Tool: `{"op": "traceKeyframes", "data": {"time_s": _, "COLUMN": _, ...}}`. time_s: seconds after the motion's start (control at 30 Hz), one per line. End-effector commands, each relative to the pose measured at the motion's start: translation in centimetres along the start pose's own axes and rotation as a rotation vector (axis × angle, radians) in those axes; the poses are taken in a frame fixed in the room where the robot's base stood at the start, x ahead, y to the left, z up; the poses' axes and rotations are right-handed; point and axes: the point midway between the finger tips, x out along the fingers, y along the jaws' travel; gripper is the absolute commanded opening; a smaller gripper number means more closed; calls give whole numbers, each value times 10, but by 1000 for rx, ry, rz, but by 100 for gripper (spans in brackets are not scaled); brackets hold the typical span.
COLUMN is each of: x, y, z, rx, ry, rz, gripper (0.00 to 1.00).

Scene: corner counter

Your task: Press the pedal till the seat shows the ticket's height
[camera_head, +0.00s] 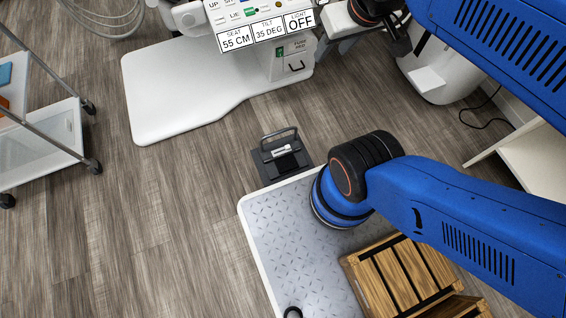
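The pedal (281,152) is a dark floor unit with a raised metal bar and a pale label, on the floor just beyond the front edge of my deck. Nothing touches its top. A white panel (267,30) at the top reads SEAT 55 CM, TILT 35 DEG and LIGHT OFF. Its buttons are partly cut off by the frame. The seat itself is not clearly in view, and I see no readable ticket. A dark part at the end of my arm, likely my gripper (397,40), shows at the top edge; its fingers cannot be made out.
A white base plate (175,95) lies on the floor behind the pedal. A wheeled trolley (50,140) stands at the left. A wooden crate (400,275) is on my deck. A white unit (435,80) and a cable (483,115) are at the right. Floor left of the pedal is clear.

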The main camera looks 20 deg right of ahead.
Motion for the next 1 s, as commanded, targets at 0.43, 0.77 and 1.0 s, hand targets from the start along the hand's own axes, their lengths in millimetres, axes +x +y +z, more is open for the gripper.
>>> {"op": "traceKeyframes", "data": {"time_s": 0.43, "x": 0, "y": 0, "z": 0, "rx": 0, "ry": 0, "rz": 0, "gripper": 0}}
{"op": "traceKeyframes", "data": {"time_s": 0.77, "x": 0, "y": 0, "z": 0, "rx": 0, "ry": 0, "rz": 0, "gripper": 0}}
{"op": "traceKeyframes", "data": {"time_s": 1.0, "x": 0, "y": 0, "z": 0, "rx": 0, "ry": 0, "rz": 0, "gripper": 0}}
